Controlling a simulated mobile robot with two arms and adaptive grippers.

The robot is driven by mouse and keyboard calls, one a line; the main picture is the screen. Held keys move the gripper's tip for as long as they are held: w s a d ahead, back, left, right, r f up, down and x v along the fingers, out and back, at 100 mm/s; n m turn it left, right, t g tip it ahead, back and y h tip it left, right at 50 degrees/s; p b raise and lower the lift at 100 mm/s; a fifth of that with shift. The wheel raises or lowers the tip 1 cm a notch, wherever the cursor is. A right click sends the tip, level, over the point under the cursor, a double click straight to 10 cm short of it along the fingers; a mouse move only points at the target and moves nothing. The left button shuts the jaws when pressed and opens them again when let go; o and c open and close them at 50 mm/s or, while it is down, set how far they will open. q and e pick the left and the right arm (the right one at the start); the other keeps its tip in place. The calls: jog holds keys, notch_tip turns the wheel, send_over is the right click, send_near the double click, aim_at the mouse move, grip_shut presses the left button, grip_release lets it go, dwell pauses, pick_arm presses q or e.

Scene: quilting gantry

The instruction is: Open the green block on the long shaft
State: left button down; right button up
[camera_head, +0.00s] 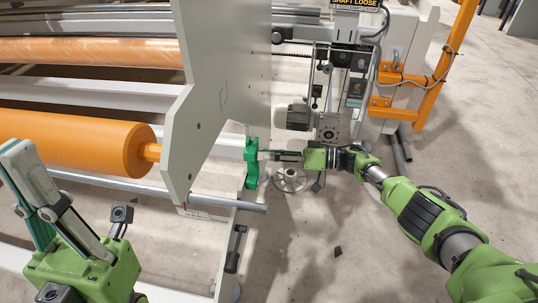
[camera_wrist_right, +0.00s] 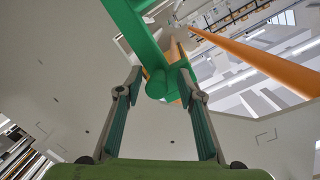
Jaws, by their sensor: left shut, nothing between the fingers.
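The green block (camera_head: 252,162) sits on the outer side of the white end plate, above the end of a grey tube. My right gripper (camera_head: 262,155) reaches it from the right. In the right wrist view the green block (camera_wrist_right: 146,42) runs down from the top, and its rounded lower end lies between the tips of my right gripper (camera_wrist_right: 160,72). The fingers stand apart on either side; whether they touch it is unclear. My left gripper (camera_head: 22,165) is shut and empty at the lower left, pointing up, away from the block.
The white end plate (camera_head: 220,85) stands just left of the block. An orange roller (camera_head: 75,140) and a grey tube (camera_head: 120,184) lie left of it. A motor (camera_head: 298,117) and an orange post (camera_head: 440,75) stand behind my right arm. Floor at the lower middle is mostly clear.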

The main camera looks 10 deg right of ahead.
jog(key=v, duration=1.2)
